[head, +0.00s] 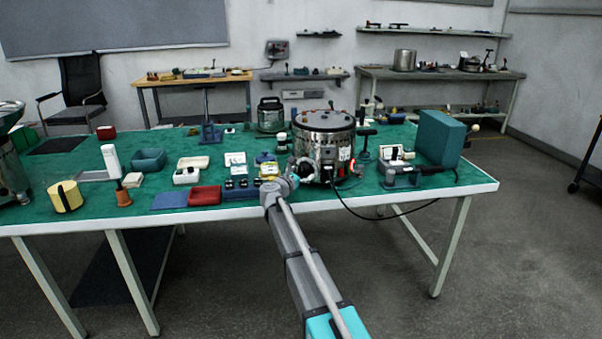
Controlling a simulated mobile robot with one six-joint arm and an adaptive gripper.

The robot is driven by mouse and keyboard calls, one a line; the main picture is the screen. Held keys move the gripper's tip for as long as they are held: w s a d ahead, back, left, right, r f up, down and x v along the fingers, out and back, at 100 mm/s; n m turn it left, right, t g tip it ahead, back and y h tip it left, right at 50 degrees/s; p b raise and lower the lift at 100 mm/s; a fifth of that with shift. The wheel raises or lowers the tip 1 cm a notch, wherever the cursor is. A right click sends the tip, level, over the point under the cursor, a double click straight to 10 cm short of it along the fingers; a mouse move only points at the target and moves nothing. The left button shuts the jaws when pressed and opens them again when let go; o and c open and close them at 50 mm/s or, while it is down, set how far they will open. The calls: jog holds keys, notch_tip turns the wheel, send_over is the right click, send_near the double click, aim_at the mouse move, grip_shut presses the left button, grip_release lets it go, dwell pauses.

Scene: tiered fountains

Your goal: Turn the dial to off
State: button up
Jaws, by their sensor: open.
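A round polished metal appliance (325,140) stands near the front edge of the green table, right of the middle. Small dark, white and red fittings show low on its front. I cannot tell which of them is the dial or where it points. My arm reaches up from the bottom of the view. My gripper (303,173) is at the lower left front of the appliance and is open. It covers part of the front there. I cannot tell whether it touches the appliance, and its fingers are too small to see clearly.
The green table (90,205) holds red and blue trays (205,195) left of my gripper, a yellow cup (66,196) and a teal box (438,138) at the right. A black cable (385,215) hangs over the front edge. The floor in front is clear.

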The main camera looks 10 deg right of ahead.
jog(key=shift+w+d, duration=0.3)
jog(key=shift+w, duration=0.05)
